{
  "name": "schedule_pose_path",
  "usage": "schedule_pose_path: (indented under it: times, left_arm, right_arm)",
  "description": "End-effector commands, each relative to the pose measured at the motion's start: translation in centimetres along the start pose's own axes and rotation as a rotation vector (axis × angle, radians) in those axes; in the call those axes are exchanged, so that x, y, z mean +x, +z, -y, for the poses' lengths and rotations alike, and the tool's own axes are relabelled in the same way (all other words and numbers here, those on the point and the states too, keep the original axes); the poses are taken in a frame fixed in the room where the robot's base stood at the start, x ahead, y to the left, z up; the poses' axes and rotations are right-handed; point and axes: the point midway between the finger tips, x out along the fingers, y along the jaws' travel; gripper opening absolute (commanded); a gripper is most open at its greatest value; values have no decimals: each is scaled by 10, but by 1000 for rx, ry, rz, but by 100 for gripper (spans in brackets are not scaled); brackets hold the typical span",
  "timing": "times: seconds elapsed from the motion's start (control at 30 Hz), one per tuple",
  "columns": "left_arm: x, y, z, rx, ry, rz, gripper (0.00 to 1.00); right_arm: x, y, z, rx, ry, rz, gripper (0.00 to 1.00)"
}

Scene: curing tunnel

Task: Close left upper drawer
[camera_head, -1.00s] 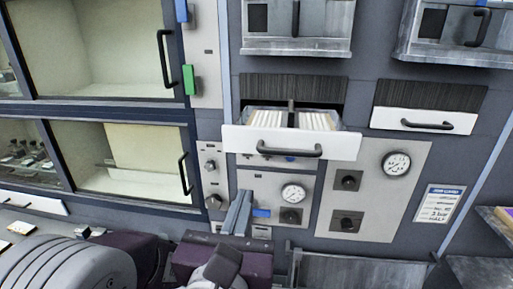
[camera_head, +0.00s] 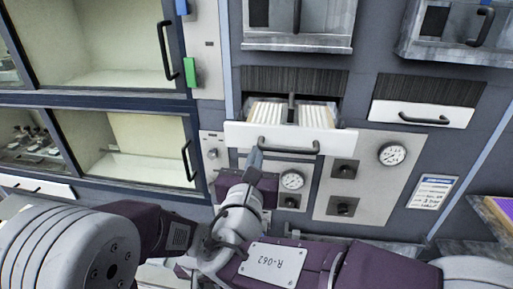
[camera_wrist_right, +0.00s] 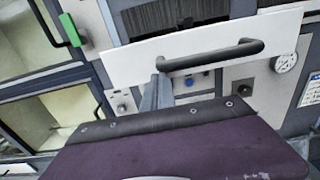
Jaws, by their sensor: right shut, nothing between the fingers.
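The left upper drawer (camera_head: 336,141) is pulled out, with its white front and dark bar handle (camera_head: 290,149) towards me. Pale upright files or cards (camera_head: 308,114) show inside it. My right gripper (camera_head: 255,158) is shut and empty, at the lower left of the drawer front near the handle's left end. In the right wrist view, the closed fingers (camera_wrist_right: 160,84) point up at the white front (camera_wrist_right: 130,62), close to the left end of the handle (camera_wrist_right: 215,55). I cannot tell whether they touch it. My left gripper is not in view.
A second white-fronted drawer (camera_head: 450,115) sits to the right and looks shut. Below are panels with gauges (camera_head: 392,154) and dark knobs. Glass-fronted chambers (camera_head: 120,150) stand on the left. Metal boxes (camera_head: 300,30) project above the drawers.

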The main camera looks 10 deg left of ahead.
Motion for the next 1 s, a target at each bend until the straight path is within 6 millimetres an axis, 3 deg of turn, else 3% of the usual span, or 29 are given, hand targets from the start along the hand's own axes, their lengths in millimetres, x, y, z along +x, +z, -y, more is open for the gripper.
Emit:
schedule_pose_path:
  times: [0.4, 0.57, 0.77, 1.0]
  left_arm:
    - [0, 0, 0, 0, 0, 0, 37]
    - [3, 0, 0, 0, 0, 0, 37]
    - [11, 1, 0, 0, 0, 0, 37]
    - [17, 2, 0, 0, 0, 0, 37]
  right_arm:
    - [3, -1, 0, 1, 0, 0, 0]
    - [15, -2, 1, 2, -3, 0, 0]
    - [54, -3, 2, 1, -5, 1, 0]
    - [114, -2, 2, 1, -5, 0, 0]
